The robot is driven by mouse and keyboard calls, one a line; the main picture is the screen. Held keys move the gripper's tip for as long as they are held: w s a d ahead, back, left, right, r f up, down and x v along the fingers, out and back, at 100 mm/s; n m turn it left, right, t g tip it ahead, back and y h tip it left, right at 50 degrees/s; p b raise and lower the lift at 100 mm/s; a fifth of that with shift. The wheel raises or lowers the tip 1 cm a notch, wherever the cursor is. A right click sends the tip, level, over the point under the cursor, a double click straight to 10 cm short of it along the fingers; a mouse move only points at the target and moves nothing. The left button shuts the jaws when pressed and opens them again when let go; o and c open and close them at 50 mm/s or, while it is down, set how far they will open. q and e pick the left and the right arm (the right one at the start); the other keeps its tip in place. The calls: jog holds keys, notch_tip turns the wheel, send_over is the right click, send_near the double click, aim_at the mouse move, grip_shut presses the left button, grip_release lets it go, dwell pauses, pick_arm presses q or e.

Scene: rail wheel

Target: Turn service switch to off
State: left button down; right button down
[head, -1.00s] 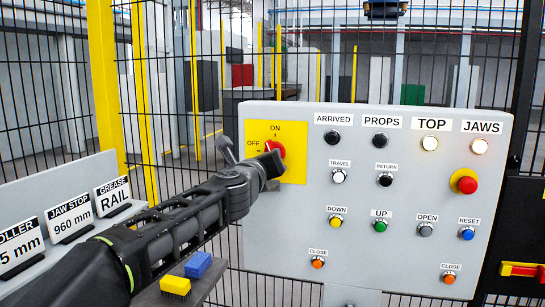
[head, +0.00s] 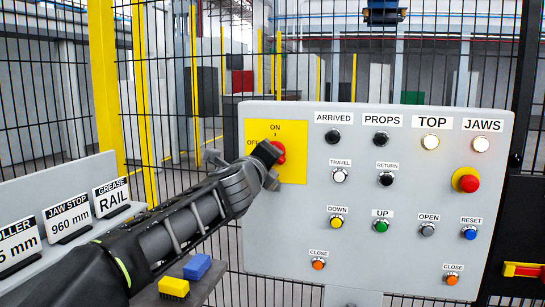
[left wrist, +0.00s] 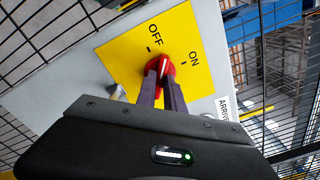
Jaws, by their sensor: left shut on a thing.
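The service switch is a red rotary knob (head: 279,152) on a yellow plate (head: 293,170) at the upper left of the grey control panel, marked ON above and OFF to the left. It also shows in the left wrist view (left wrist: 167,67), where its white line lies between the OFF and ON marks, nearer ON. My left gripper (head: 268,153) is at the knob, and in the left wrist view its two dark fingers (left wrist: 162,80) are closed on it. The fingers and hand hide part of the knob. My right gripper is not in view.
The grey panel (head: 400,260) carries several buttons and lamps, with TOP and JAWS lit. A red emergency button (head: 467,181) sits at its right. Blue (head: 197,266) and yellow (head: 174,287) brushes lie at the lower left. Wire fencing stands behind.

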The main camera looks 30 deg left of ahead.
pick_arm(q)
jog(key=n+b, duration=0.1)
jog(key=n, duration=0.2)
dwell(0.4)
jog(key=n+b, duration=0.2)
jog(key=n, duration=0.2)
jog(key=shift+f, duration=0.1)
jog(key=c, duration=1.3)
grip_release()
